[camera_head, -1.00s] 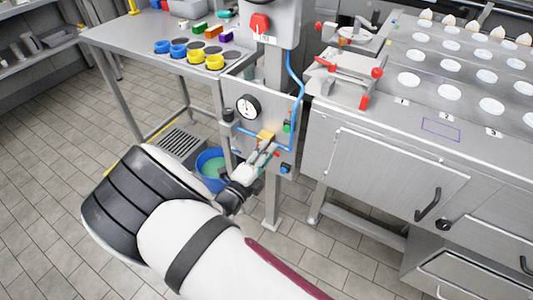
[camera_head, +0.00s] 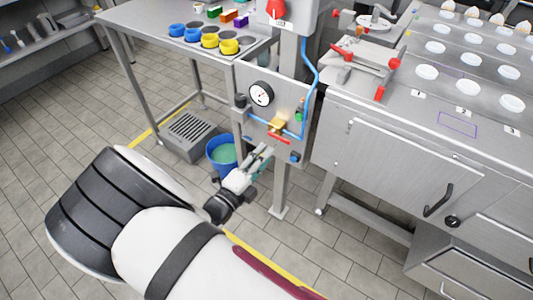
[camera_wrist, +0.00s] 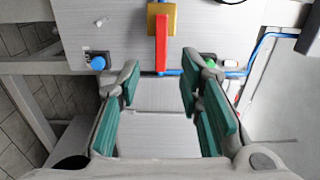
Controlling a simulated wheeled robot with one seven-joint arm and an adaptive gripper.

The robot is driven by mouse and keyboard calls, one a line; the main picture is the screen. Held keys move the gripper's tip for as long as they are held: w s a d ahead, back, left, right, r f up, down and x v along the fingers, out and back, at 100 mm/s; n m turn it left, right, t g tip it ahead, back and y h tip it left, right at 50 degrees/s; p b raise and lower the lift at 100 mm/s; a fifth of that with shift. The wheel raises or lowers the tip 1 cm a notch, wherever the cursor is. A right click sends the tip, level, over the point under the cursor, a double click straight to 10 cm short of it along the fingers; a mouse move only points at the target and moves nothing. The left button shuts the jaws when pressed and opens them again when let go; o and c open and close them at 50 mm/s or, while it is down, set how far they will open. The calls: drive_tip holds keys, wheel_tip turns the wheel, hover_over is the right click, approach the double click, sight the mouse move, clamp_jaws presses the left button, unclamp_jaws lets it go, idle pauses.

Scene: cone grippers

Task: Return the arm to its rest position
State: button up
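My arm reaches from the bottom of the head view towards the grey panel (camera_head: 290,85). My gripper (camera_head: 263,152) is at its end, in front of the panel and just below the brass valve (camera_head: 277,124) with a red handle (camera_head: 279,138). In the wrist view my gripper (camera_wrist: 160,92) is open, its green-padded fingers apart with nothing between them. The red handle (camera_wrist: 162,40) lies ahead, beyond the fingertips. It looks clear of the fingers, though the exact gap is hard to tell.
The panel carries a gauge (camera_head: 261,93), a blue knob (camera_head: 295,157), a green button (camera_head: 298,116) and a blue hose (camera_head: 308,75). A blue bucket (camera_head: 212,162) stands on the floor below. A steel table (camera_head: 135,14) and a counter (camera_head: 395,150) flank the panel. Floor at left is clear.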

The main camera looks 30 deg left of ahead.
idle(0.4)
drive_tip(key=w+d+r+m+g+h+p, duration=0.1)
drive_tip(key=w+d+r+m+g+h, duration=0.25)
drive_tip(key=d+r+m, duration=0.4)
drive_tip(key=w+d+r+m+g+h+p, duration=0.2)
drive_tip(key=w+d+r+m+g+h, duration=0.15)
drive_tip(key=d+r+m, duration=0.35)
drive_tip(key=s+d+r+m+g+h+p, duration=0.1)
drive_tip(key=s+d+r+m+g, duration=0.2)
drive_tip(key=d+m, duration=0.4)
drive_tip(key=d+r+m+g+p, duration=0.1)
drive_tip(key=d+r+m+g, duration=0.25)
drive_tip(key=d+r, duration=0.35)
drive_tip(key=s+d+r+m+g+y+p, duration=0.1)
drive_tip(key=s+d+r+m+g+y, duration=0.15)
drive_tip(key=s+d+r+m, duration=0.35)
drive_tip(key=s+d+r+m+g+y+p, duration=0.1)
drive_tip(key=s+d+r+m+y+p, duration=0.15)
drive_tip(key=s+d+m, duration=0.5)
drive_tip(key=s+d+r+m+t+y+p, duration=0.2)
drive_tip(key=s+r+m, duration=0.5)
drive_tip(key=m, duration=0.8)
drive_tip(key=s+t+y, duration=0.1)
drive_tip(key=s+y, duration=0.1)
drive_tip(key=s, duration=0.1)
drive_tip(key=shift+s+r+y, duration=0.3)
drive_tip(key=shift+s+r, duration=0.05)
drive_tip(key=shift+s, duration=0.05)
